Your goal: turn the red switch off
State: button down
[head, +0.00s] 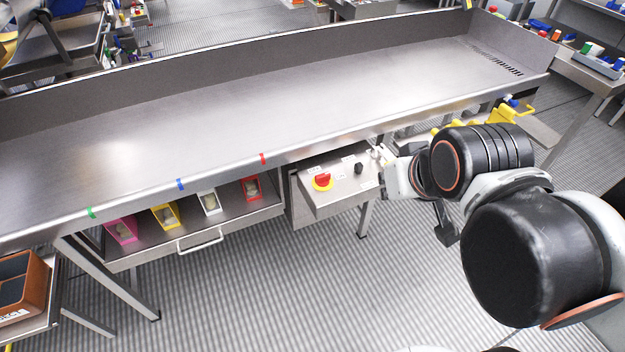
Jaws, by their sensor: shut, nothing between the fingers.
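A red knob (322,179) on a round yellow base sits on the sloping top of a grey metal control box (342,195) under the front edge of the table. A black knob (359,168) sits to its right on the same panel. My gripper (383,165) is at the right end of the box, to the right of both knobs and apart from the red one. Its fingers are small and partly hidden by the arm; they are shut with nothing held. I cannot tell whether the fingertips touch the panel's right end.
The long steel table (250,110) overhangs the box, its front edge just above the panel. A drawer tray (150,245) with several coloured bins hangs to the left. A table leg (367,215) stands below the box. The floor in front is clear.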

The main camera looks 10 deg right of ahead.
aim_at(322, 180)
jog(key=k+j, duration=0.1)
jog(key=k, duration=0.35)
jog(key=k+j, duration=0.1)
jog(key=k, duration=0.35)
